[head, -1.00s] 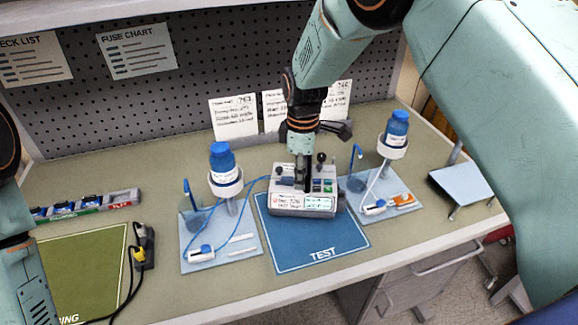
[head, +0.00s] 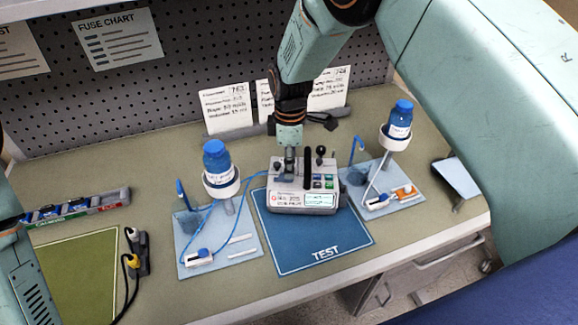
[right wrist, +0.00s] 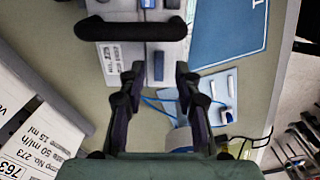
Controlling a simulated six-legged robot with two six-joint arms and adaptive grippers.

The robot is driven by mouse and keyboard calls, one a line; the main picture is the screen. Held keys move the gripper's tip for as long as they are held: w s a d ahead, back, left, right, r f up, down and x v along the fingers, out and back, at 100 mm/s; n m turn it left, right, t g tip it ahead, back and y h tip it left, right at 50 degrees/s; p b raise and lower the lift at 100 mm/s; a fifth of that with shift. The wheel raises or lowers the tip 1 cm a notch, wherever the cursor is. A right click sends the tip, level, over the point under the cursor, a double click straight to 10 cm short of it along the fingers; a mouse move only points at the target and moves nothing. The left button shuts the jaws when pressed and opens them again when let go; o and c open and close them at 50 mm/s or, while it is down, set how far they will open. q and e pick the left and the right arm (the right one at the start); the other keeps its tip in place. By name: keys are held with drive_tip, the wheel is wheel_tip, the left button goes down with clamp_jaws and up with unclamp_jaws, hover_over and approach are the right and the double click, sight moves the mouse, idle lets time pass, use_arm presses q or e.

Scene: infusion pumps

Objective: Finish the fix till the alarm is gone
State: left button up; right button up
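A grey infusion pump (head: 290,197) stands on the blue TEST mat (head: 318,238) in the head view. It has a black handle (head: 307,168), dark knobs on top, coloured buttons and a lit display (head: 319,200) whose text is too small to read surely. My right gripper (head: 290,158) is above the pump's back left part, beside the handle. In the right wrist view its two fingers (right wrist: 158,75) are apart, with a small blue part (right wrist: 158,66) of the pump showing between them. They hold nothing visible. My left arm shows at the left edge; its gripper is out of view.
Stands with blue-capped bottles are left (head: 218,165) and right (head: 398,125) of the pump, with blue tubing at the left one. A fuse rack (head: 80,207), green mat (head: 75,277) and black-yellow plug (head: 137,255) are at left. Cards (head: 228,108) stand behind.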

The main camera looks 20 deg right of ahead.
drive_tip(key=shift+w+d+f, duration=0.1)
drive_tip(key=shift+d+f, duration=0.05)
drive_tip(key=shift+f, duration=0.45)
drive_tip(key=shift+d+f, duration=0.1)
drive_tip(key=shift+f, duration=0.45)
drive_tip(key=shift+a+f, duration=0.15)
drive_tip(key=shift+f, duration=0.1)
drive_tip(key=shift+s+a+r, duration=0.1)
drive_tip(key=shift+s+a, duration=0.05)
drive_tip(key=shift+s, duration=0.05)
drive_tip(key=shift+w+d, duration=0.2)
drive_tip(key=shift+d, duration=0.05)
drive_tip(key=c, duration=0.5)
drive_tip(key=shift+a, duration=0.2)
clamp_jaws()
